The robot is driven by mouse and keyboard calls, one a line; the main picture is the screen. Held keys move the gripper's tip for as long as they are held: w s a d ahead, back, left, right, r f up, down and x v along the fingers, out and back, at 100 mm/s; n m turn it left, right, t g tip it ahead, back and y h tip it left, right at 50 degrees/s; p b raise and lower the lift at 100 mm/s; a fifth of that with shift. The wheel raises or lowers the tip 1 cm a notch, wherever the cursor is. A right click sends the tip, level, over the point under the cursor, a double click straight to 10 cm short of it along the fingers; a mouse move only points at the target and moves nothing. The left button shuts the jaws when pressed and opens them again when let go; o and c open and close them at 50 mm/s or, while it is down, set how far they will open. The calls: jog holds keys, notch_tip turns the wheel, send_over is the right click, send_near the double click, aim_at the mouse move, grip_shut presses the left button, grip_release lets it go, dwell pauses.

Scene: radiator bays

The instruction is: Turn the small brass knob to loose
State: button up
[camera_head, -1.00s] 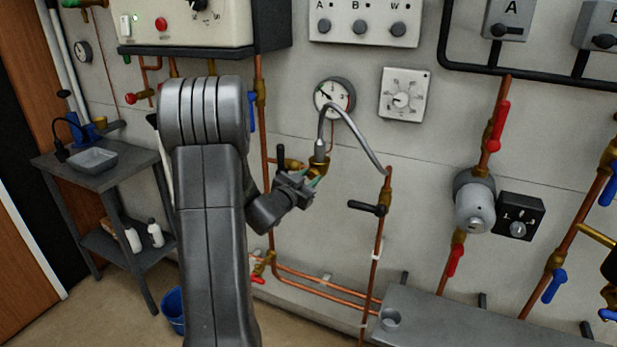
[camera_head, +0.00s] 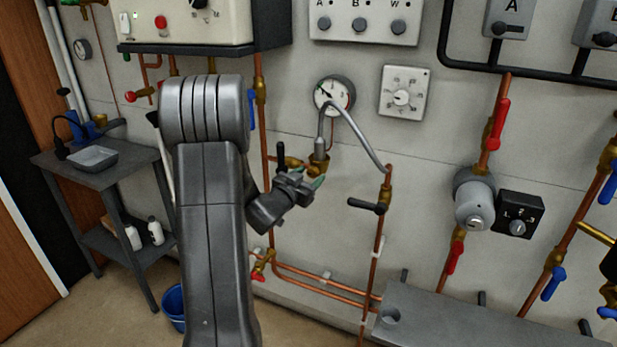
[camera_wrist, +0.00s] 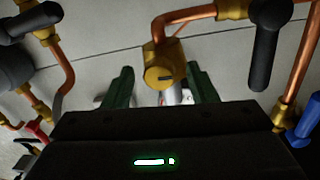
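The small brass knob (camera_wrist: 160,77) shows in the wrist view as a round brass face with a dark slot, on a brass fitting at a copper pipe. In the head view the brass fitting (camera_head: 319,166) sits at the lower left end of the grey hose, below the gauge. My gripper (camera_wrist: 162,84) is open, with one green fingertip on each side of the knob in the picture. I cannot tell whether they touch it. In the head view my gripper (camera_head: 304,184) is just below and left of the fitting, and the knob itself is not clear there.
A black-handled valve (camera_head: 281,157) is close by on the left pipe. The grey hose (camera_head: 358,138) arches to another black-handled valve (camera_head: 368,206) on the right. A pressure gauge (camera_head: 334,94) and a white dial (camera_head: 404,93) are above. A grey bench (camera_head: 430,320) is lower right.

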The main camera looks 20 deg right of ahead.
jog(key=shift+a, duration=0.1)
jog(key=b+v, duration=0.2)
jog(key=v, duration=1.1)
jog(key=shift+s+a, duration=0.2)
jog(key=shift+s, duration=0.1)
jog(key=shift+d, duration=0.15)
jog(key=p+x, duration=0.2)
jog(key=x, duration=1.1)
jog(key=shift+w+d, duration=0.25)
jog(key=shift+w, duration=0.1)
jog(key=shift+a, duration=0.1)
